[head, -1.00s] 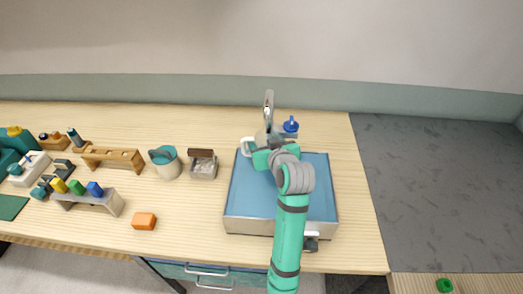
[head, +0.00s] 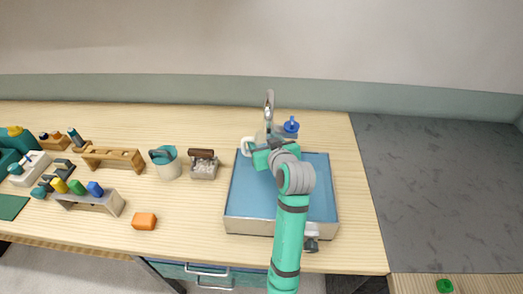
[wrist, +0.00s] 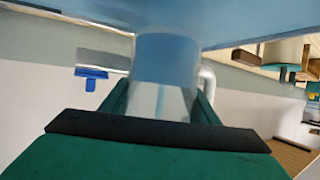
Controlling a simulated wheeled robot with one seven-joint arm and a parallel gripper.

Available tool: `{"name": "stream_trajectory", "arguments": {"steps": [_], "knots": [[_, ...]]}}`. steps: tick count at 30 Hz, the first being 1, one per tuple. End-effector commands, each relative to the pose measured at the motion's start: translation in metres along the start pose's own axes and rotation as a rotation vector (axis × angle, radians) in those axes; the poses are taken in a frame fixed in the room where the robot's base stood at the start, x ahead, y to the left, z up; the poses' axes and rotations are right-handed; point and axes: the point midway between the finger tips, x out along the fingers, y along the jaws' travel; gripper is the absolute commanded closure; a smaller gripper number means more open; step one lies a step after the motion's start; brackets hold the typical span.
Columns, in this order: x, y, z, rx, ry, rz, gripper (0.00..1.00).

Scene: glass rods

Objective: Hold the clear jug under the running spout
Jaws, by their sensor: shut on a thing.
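My gripper (head: 268,157) is over the far part of the blue-floored basin (head: 246,205), shut on the clear jug (wrist: 165,85). In the wrist view the jug stands between the two green fingers, with its pale handle (wrist: 208,85) beside one finger. In the head view my gripper hides most of the jug; its white handle (head: 247,146) shows at the left. The grey spout (head: 269,102) rises at the basin's far edge, directly above the jug in the picture. The blue tap knob (head: 291,125) is right of it. I cannot make out a water stream or a level in the jug.
Left of the basin stand a brush holder (head: 203,165) and a cream pot with a teal top (head: 168,164). An orange block (head: 144,221) lies nearer the front. Wooden and grey racks are farther left.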

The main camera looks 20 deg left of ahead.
Motion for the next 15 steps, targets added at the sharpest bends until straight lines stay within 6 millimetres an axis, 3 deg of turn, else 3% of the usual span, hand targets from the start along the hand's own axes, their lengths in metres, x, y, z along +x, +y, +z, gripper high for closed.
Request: {"name": "stream_trajectory", "arguments": {"steps": [8,15], "knots": [[-0.003,-0.001,0.001,0.0,0.001,0.0,0.73],[-0.024,-0.01,0.01,0.0,0.001,0.001,0.73]]}}
